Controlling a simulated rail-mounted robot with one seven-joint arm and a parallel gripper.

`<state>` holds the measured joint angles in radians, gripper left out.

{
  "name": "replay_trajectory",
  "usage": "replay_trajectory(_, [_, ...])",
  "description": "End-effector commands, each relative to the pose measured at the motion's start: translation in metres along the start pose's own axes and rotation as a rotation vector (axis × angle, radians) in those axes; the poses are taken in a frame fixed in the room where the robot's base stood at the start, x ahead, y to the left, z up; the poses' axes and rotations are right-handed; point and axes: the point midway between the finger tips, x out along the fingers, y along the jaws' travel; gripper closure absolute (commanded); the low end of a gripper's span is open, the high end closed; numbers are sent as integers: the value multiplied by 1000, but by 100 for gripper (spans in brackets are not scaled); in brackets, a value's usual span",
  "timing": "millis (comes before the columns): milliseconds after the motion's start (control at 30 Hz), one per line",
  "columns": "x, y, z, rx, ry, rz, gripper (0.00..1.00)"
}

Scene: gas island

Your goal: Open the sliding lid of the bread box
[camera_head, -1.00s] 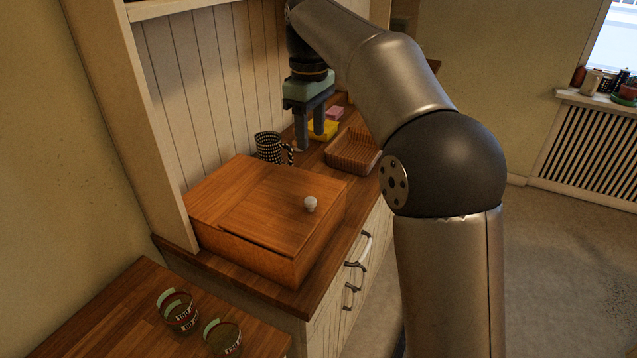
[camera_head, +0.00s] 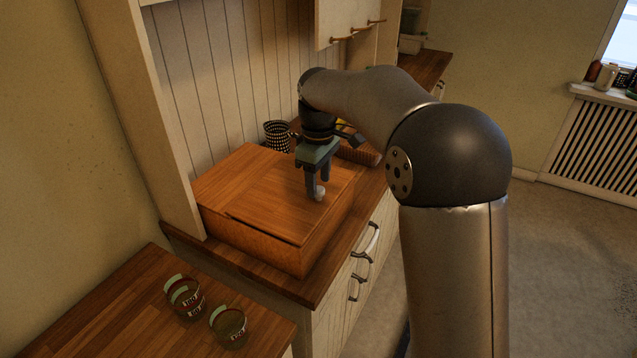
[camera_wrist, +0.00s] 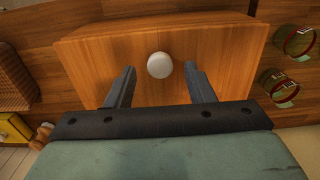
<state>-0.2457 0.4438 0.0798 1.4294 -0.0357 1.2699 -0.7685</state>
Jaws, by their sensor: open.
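The wooden bread box (camera_head: 230,236) stands on the cabinet's counter, and its flat lid (camera_head: 262,196) is on top, closed as far as I can see. A round white knob (camera_head: 319,193) sits on the lid near its right edge. In the wrist view the knob (camera_wrist: 160,65) lies between and just beyond my two fingertips. My gripper (camera_head: 316,194) is open and points down at the lid, with its fingers close around the knob's place. I cannot tell whether the fingers touch the lid or the knob.
A checkered mug (camera_head: 277,135) stands behind the box. A wicker basket (camera_head: 360,153) is partly hidden behind my arm. A wooden side panel (camera_head: 150,130) rises left of the box.

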Motion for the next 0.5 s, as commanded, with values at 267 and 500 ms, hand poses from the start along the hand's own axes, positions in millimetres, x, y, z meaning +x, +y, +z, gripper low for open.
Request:
replay_trajectory(267, [15,0,0,0,0,0,51])
replay_trajectory(500, [15,0,0,0,0,0,63])
